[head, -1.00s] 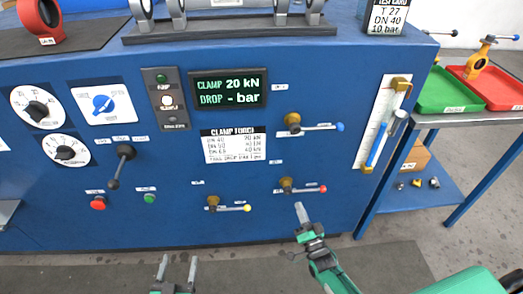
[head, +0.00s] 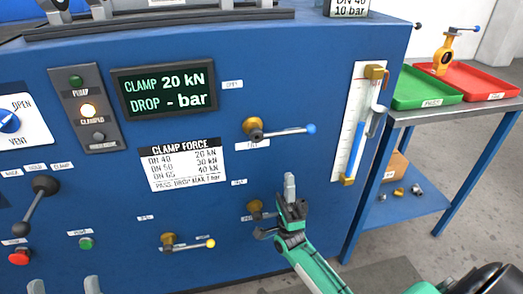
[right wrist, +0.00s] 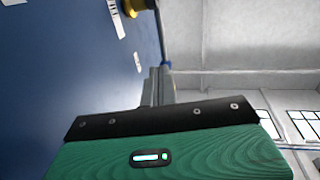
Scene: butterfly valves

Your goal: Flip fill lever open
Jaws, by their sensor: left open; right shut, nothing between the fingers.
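Three small levers on brass valves sit on the blue panel. The blue-tipped lever (head: 285,132) points right, nearly level; its label is too small to read surely. The yellow-tipped lever (head: 190,245) also lies nearly level, lower left. The third valve (head: 256,208) is partly hidden behind my right gripper (head: 290,182), which is shut and empty, its tips below the blue-tipped lever. In the right wrist view a blue-tipped lever (right wrist: 164,40) ends just beyond the shut fingers (right wrist: 158,88); contact is unclear. My left gripper (head: 64,286) is open and empty at the bottom left edge.
A display (head: 165,90) reads CLAMP 20 kN, DROP - bar. A gauge with a blue column (head: 354,145) is right of the levers. A side table holds green (head: 425,88) and red (head: 468,80) trays. A black-handled lever (head: 38,205) is at left.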

